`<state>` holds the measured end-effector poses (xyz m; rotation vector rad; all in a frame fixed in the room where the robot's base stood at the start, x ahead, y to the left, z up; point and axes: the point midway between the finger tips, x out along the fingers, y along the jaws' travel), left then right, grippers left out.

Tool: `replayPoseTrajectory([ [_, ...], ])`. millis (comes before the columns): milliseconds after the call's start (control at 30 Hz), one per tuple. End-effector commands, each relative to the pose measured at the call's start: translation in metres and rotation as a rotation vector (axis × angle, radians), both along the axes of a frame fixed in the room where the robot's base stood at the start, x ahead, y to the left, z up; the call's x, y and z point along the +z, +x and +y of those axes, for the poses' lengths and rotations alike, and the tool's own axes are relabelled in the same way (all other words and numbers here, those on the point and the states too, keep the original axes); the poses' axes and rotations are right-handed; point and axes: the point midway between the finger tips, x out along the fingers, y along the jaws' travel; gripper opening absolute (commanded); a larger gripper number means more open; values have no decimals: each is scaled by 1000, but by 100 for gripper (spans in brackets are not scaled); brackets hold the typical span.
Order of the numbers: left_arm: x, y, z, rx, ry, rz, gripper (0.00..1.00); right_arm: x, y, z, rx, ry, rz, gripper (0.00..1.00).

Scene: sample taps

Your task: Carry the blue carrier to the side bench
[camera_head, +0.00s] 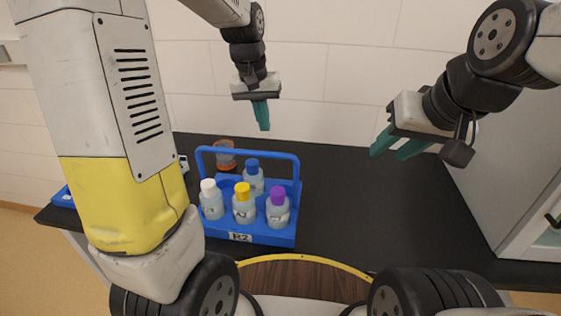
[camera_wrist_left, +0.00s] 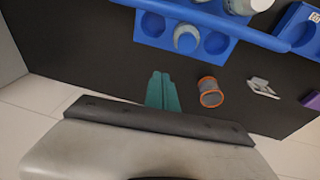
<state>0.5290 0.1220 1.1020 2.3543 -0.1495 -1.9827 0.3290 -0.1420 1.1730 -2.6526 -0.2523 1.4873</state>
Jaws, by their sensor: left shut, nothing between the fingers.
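The blue carrier (camera_head: 273,238) stands upright on the black bench, with an arched handle and a label reading R2. It holds bottles with white (camera_head: 210,199), yellow (camera_head: 244,203), purple (camera_head: 278,207) and blue (camera_head: 253,177) caps. In the left wrist view the carrier (camera_wrist_left: 240,35) is at the top, partly cut off, with empty round slots showing. My left gripper (camera_head: 262,120) is shut and empty, above and behind the carrier, apart from it; its fingertips (camera_wrist_left: 161,76) also show in the wrist view. My right gripper (camera_head: 392,150) is open and empty, to the right of the carrier.
An orange-rimmed container (camera_head: 226,155) stands behind the carrier. A small grey item (camera_wrist_left: 262,88) lies near it. Another blue holder (camera_wrist_left: 300,30) is beyond, partly cut off. A light cabinet (camera_head: 515,190) stands at right. The bench (camera_head: 370,215) is clear right of the carrier.

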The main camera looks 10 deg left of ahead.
Motion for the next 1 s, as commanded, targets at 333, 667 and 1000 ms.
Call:
replayPoseTrajectory([
  [333, -99, 71, -20, -8, 101, 155, 0, 0, 0, 0, 0, 0, 0, 36],
  [667, -136, 75, -22, -7, 116, 174, 0, 0, 0, 0, 0, 0, 0, 36],
  [1000, -209, 75, -22, -7, 115, 174, 0, 0, 0, 0, 0, 0, 0, 36],
])
